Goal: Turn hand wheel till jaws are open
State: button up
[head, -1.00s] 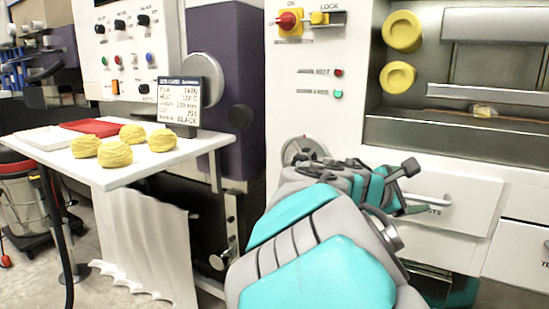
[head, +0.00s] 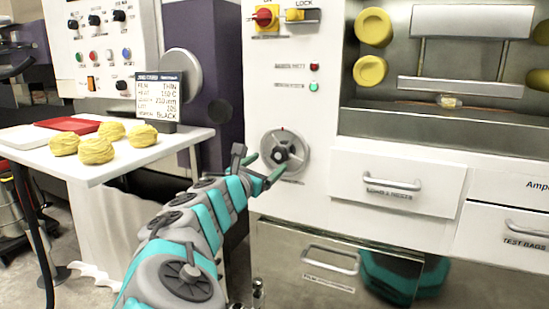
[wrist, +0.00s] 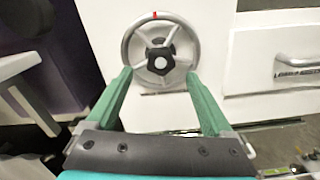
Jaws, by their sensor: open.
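The hand wheel (head: 301,150) is a grey spoked ring with a dark hub on the white machine front, below the red and green lamps. In the wrist view the hand wheel (wrist: 160,62) is straight ahead, with a red mark at the top of its rim. My gripper (head: 266,164) is open, its green fingers pointing at the wheel. In the wrist view my gripper (wrist: 159,76) has one fingertip at each lower side of the rim; I cannot tell if they touch. In the machine recess, an upper metal bar (head: 472,20) and a lower metal bar (head: 460,88) stand apart, perhaps the jaws.
A drawer with a handle (head: 392,185) is right of the wheel, and a metal-fronted drawer (head: 328,260) is below. A white table (head: 90,168) at left holds yellow lumps (head: 97,151) and a red tray (head: 68,125). A display sign (head: 157,97) stands behind it.

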aim_at(278, 156)
jog(key=x, duration=0.6)
jog(key=shift+w+d, duration=0.1)
jog(key=shift+w, duration=0.15)
grip_shut()
dwell(0.5)
